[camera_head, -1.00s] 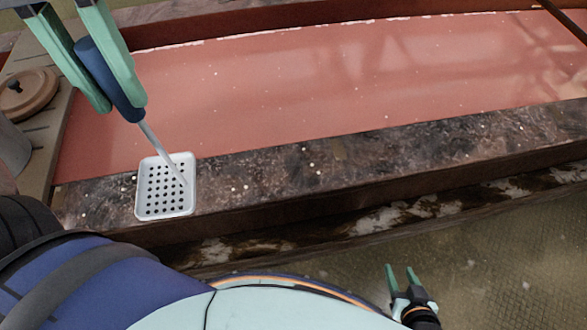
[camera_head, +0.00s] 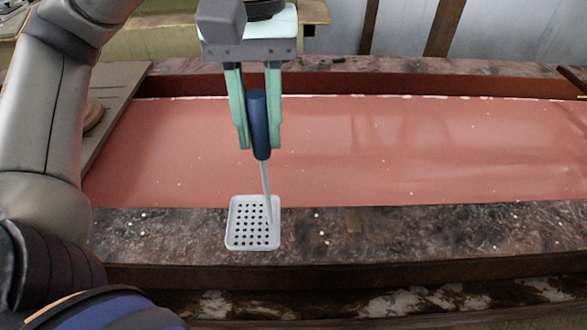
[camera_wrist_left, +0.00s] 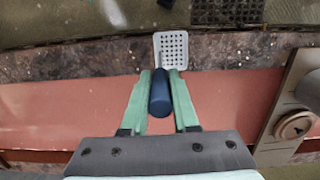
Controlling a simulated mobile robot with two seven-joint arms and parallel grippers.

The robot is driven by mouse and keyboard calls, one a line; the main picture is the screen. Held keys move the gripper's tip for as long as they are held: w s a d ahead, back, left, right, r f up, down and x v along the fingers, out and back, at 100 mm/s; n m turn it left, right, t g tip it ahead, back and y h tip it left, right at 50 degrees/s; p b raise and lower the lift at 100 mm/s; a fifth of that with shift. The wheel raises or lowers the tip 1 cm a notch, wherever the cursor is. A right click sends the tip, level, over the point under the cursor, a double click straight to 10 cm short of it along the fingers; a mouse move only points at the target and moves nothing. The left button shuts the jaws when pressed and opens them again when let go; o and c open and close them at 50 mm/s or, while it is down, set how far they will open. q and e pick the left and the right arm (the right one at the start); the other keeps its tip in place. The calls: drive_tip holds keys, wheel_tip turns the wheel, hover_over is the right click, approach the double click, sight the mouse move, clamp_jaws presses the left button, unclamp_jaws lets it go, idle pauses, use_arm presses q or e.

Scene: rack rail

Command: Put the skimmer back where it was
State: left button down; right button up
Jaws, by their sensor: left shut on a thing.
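The skimmer (camera_head: 253,222) has a white square head with several holes, a thin light shaft and a dark blue handle. My left gripper (camera_head: 259,143) is shut on the blue handle, with a green finger on each side. The skimmer hangs with its head down, in front of the dark stone edge in the head view; I cannot tell whether it touches. The left wrist view shows the handle between the fingers (camera_wrist_left: 160,118) and the perforated head (camera_wrist_left: 172,50) beyond them. My right gripper is not in view now. No rack or rail is clearly visible.
A reddish-pink surface (camera_head: 400,150) stretches behind the skimmer, bordered by dark speckled stone (camera_head: 430,235). At the left, a grey-brown board (camera_head: 120,95) carries a round brown lid, which shows in the left wrist view (camera_wrist_left: 294,127). The middle of the pink surface is clear.

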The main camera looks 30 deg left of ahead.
use_arm(q)
drive_tip(key=w+d+f, duration=0.2)
drive_tip(key=w+f, duration=0.1)
drive_tip(key=f, duration=0.5)
drive_tip(key=shift+w+d+f, duration=0.15)
drive_tip(key=shift+w+f, duration=0.1)
drive_tip(key=shift+w, duration=0.15)
drive_tip(key=shift+f, duration=0.1)
drive_tip(key=shift+f+b, duration=0.1)
drive_tip(key=shift+b, duration=0.35)
drive_tip(key=c, duration=0.7)
unclamp_jaws()
drive_tip(key=shift+r, duration=0.2)
drive_tip(key=r+p, duration=0.1)
drive_tip(key=r, duration=0.3)
drive_tip(key=r+p, duration=0.1)
drive_tip(key=r, duration=0.3)
drive_tip(key=w+r+p, duration=0.1)
drive_tip(key=r, duration=0.3)
drive_tip(key=shift+a, duration=0.3)
